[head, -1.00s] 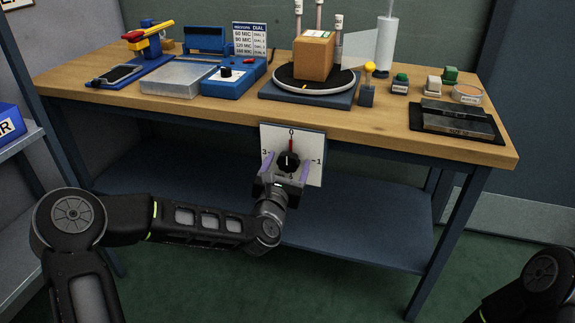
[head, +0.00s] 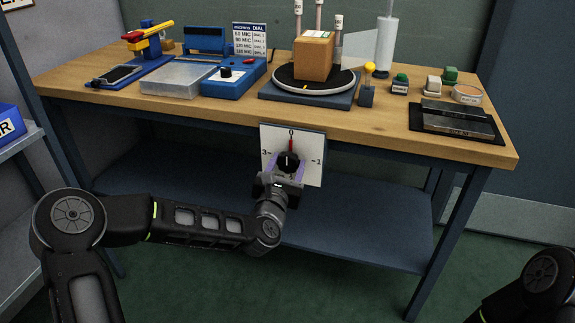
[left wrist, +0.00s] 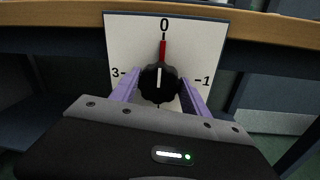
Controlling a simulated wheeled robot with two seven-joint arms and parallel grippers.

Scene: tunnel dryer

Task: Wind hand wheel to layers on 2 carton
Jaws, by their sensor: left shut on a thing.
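A black hand wheel (head: 288,162) with a white line sits on a white dial plate (head: 312,148) under the table's front edge. The plate shows 0 at top, 1 at right and 3 at left; its lower part is hidden. In the left wrist view the white line of the wheel (left wrist: 158,80) points up toward the red mark (left wrist: 163,50) below 0. My left gripper (head: 286,168) is shut on the wheel, one purple finger at each side. A brown carton (head: 313,60) stands on a black turntable (head: 290,84) above. My right gripper is out of view.
The wooden table (head: 390,131) carries a blue machine (head: 228,84) with a dial card (head: 250,41), a yellow-topped lever (head: 369,75), stamps (head: 400,84) and a black tray (head: 424,125). A blue lower shelf (head: 370,222) lies behind my left arm.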

